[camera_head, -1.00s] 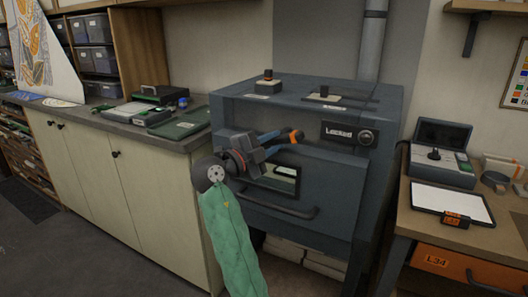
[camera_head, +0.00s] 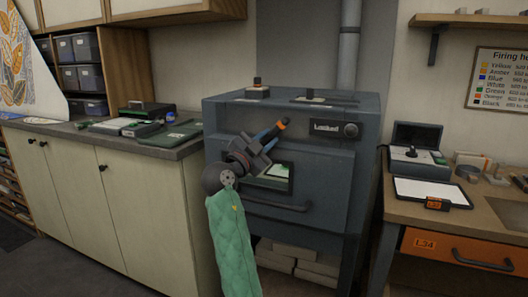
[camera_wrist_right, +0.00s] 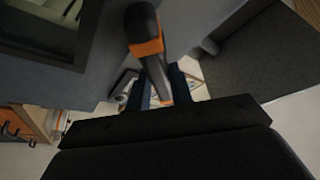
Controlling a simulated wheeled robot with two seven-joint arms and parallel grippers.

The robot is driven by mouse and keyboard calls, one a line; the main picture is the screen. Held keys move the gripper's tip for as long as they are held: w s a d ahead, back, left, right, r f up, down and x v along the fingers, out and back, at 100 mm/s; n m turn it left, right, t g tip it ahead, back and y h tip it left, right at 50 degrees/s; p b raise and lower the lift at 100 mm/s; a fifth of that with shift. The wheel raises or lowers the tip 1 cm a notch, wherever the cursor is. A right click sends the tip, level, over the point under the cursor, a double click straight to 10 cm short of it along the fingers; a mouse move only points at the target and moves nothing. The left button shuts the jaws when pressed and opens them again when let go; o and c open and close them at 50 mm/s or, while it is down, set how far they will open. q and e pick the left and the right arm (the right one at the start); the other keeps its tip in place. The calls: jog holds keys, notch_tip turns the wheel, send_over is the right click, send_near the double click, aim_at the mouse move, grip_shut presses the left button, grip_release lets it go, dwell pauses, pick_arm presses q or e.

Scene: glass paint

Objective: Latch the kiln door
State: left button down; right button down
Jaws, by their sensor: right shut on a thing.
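The kiln (camera_head: 320,215) is a dark blue-grey box on legs. Its front door looks shut, with a small window (camera_head: 278,170) and a dark bar handle (camera_head: 275,205). A panel reading "Locked" (camera_head: 327,128) with a round knob is at its upper right. My right gripper (camera_head: 267,140), on a green-sleeved arm, is at the upper left of the door front. It is shut on the latch lever (camera_head: 284,122), which has an orange band and dark tip and slants up to the right. The lever also shows between the fingers in the right wrist view (camera_wrist_right: 148,45). The lever's pivot is hidden. My left gripper is out of view.
A cabinet counter (camera_head: 185,150) with trays and boxes stands left of the kiln. A wooden bench (camera_head: 455,215) with a white tablet (camera_head: 430,190) and a device stands at the right. A flue pipe (camera_head: 349,50) rises behind the kiln.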

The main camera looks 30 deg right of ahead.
jog(key=n, duration=0.1)
jog(key=n+t, duration=0.1)
jog(key=shift+f+n+t+b, duration=0.3)
jog(key=shift+b, duration=0.05)
jog(key=n+t, duration=0.1)
jog(key=n, duration=0.1)
jog(key=shift+r+n+y, duration=0.1)
jog(key=shift+n+y, duration=0.2)
jog(key=shift+s+d+n+t, duration=0.15)
jog(key=shift+n+t, duration=0.45)
jog(key=shift+n, duration=0.6)
jog(key=shift+n+t+y+p, duration=0.75)
jog(key=shift+n+p, duration=0.25)
jog(key=shift+n, duration=0.9)
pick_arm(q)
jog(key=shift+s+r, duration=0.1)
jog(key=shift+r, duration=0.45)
pick_arm(e)
jog(key=shift+t, duration=0.25)
jog(key=shift+n, duration=0.4)
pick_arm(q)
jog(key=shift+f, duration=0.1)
pick_arm(e)
jog(key=c, duration=1.2)
grip_release()
jog(key=shift+c, duration=0.2)
jog(key=shift+r, duration=0.1)
